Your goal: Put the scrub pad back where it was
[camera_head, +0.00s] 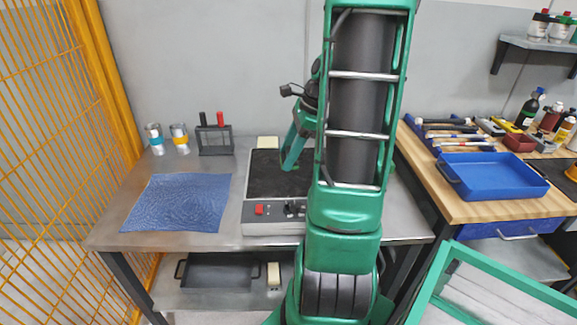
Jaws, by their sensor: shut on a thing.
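My gripper (289,166) shows only in part, low over the dark top of a bench machine (273,228). My own arm hides the rest of it. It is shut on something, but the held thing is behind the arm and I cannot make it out. I cannot pick out the scrub pad with certainty. A small cream block (268,142) sits at the back edge of the machine. Another cream block (273,275) stands on the shelf below.
A blue cloth (178,203) lies on the metal table (120,238). Two cans (179,139) and a dark rack (215,142) stand behind it. A dark tray (217,273) is on the lower shelf. A blue tray (490,178) sits on the wooden bench at right. Yellow fencing (60,130) bounds the left.

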